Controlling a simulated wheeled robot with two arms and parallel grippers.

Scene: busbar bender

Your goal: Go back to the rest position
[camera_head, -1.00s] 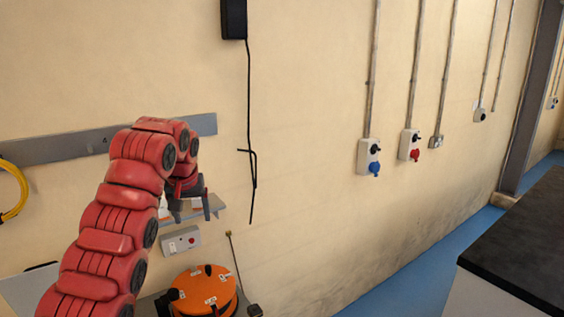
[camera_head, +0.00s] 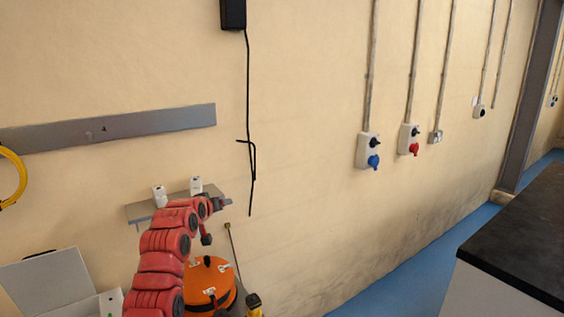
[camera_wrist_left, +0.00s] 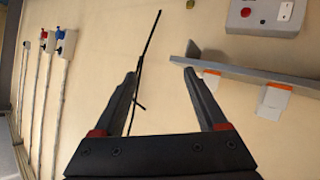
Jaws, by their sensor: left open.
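My left gripper (camera_head: 219,220) is at the end of my red arm, low in the head view, in front of the wall and just above an orange round case. In the left wrist view its two dark fingers (camera_wrist_left: 160,74) are spread apart with nothing between them. The wall and a hanging black cable show beyond the fingers. My right gripper is in neither view.
A small grey shelf (camera_head: 140,211) with white items is on the wall beside my arm. The orange case (camera_head: 210,283) is below my gripper. A black-topped counter (camera_head: 520,235) stands at right. The blue floor (camera_head: 400,280) between is clear.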

